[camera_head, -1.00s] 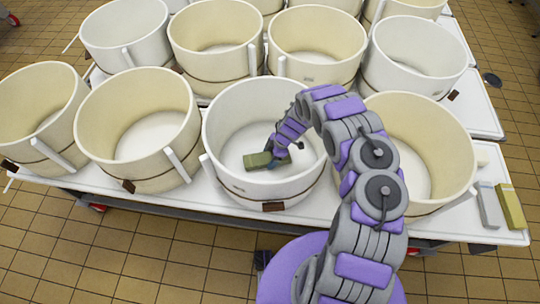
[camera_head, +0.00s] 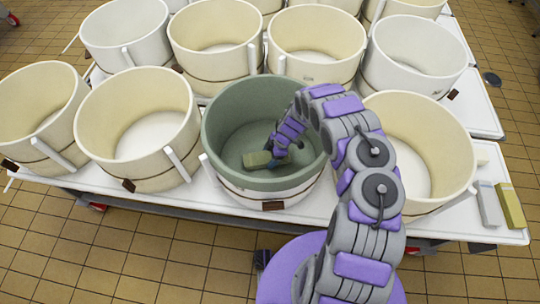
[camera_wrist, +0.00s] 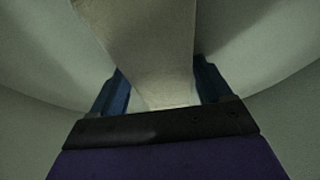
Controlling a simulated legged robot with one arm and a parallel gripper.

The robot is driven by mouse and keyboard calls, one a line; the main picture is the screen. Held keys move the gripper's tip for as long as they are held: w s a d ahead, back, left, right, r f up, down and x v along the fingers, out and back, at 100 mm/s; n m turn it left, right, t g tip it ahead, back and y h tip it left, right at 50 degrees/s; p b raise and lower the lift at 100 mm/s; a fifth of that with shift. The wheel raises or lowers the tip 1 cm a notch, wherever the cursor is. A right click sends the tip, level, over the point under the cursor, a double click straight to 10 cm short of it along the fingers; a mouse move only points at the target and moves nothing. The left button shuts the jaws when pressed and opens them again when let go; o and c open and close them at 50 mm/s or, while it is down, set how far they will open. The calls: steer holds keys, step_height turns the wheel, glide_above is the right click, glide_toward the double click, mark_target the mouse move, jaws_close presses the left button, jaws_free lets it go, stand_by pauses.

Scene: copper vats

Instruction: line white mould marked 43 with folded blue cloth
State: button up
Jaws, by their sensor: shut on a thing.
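The white mould (camera_head: 235,192) stands at the front middle of the table, with a small brown tag too small to read. A grey-green lining (camera_head: 222,125) covers its inside and folds over the upper rim; white shows below. My gripper (camera_head: 276,152) is down inside this mould. It is shut on an olive-green folded cloth (camera_head: 256,160), shaped like a flat block, near the mould's floor. In the wrist view the folded cloth (camera_wrist: 145,35) looks pale between my two dark blue fingers. I see no clearly blue cloth.
Cream moulds stand close on the left (camera_head: 140,130) and right (camera_head: 425,140), and more cream and white moulds fill the rows behind. A grey block (camera_head: 487,205) and an olive-yellow block (camera_head: 510,207) lie at the table's right end (camera_head: 455,228).

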stand_by(0.3)
steer(key=o, duration=1.1)
steer(key=p+v, duration=0.2)
steer(key=v, duration=0.9)
steer(key=shift+d+r, duration=0.15)
steer(key=shift+r, duration=0.2)
